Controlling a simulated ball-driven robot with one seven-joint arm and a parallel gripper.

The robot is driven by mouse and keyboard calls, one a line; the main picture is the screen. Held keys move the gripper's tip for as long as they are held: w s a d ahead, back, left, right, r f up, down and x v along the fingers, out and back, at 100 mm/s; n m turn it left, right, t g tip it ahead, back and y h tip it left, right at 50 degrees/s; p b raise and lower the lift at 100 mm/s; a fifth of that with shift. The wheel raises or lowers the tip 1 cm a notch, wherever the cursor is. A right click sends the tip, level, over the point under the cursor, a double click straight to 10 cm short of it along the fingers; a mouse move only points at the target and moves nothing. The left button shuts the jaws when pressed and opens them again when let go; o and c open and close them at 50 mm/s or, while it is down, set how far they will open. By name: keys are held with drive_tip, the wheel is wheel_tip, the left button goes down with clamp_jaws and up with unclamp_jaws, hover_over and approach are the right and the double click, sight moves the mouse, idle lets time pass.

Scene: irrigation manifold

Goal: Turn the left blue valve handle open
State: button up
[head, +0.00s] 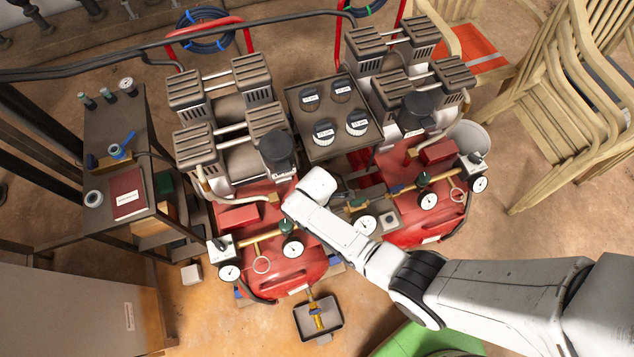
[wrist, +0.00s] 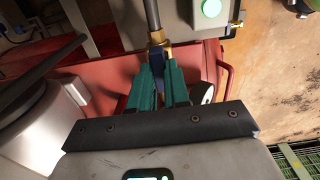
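In the wrist view my gripper (wrist: 161,72) has two teal fingers reaching toward a brass fitting (wrist: 158,46) below a grey pipe. A dark blue handle (wrist: 156,64) is at the fitting, between the fingertips. Whether both fingers press on it is hidden. A separate brass valve with a bright blue handle (head: 126,142) lies on the dark shelf at the left, well away from my gripper.
The right red compressor (head: 433,224) stands close beside the arm. A dark panel with several knobs (head: 325,143) lies between the compressors. A small grey tray (head: 299,323) holds a brass part on the floor. Wooden chairs (head: 560,110) stand at the right.

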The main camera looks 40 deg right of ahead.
drive_tip(key=o, duration=0.4)
drive_tip(key=shift+o, duration=0.2)
wheel_tip(320, 180, up, 11)
drive_tip(key=p, duration=0.1)
drive_tip(key=shift+p, duration=0.4)
drive_tip(key=shift+f, duration=0.1)
idle(0.3)
drive_tip(key=s+d+r+m, duration=0.4)
drive_tip(key=s+r+m, duration=0.3)
drive_tip(key=s, duration=0.1)
drive_tip(key=s+d+r+m+t, duration=0.1)
drive_tip(key=s+d+r+m, duration=0.2)
drive_tip(key=s+r+m, duration=0.5)
drive_tip(key=shift+s+d+r, duration=0.15)
drive_tip(key=shift+s+d, duration=0.2)
drive_tip(key=shift+s, duration=0.15)
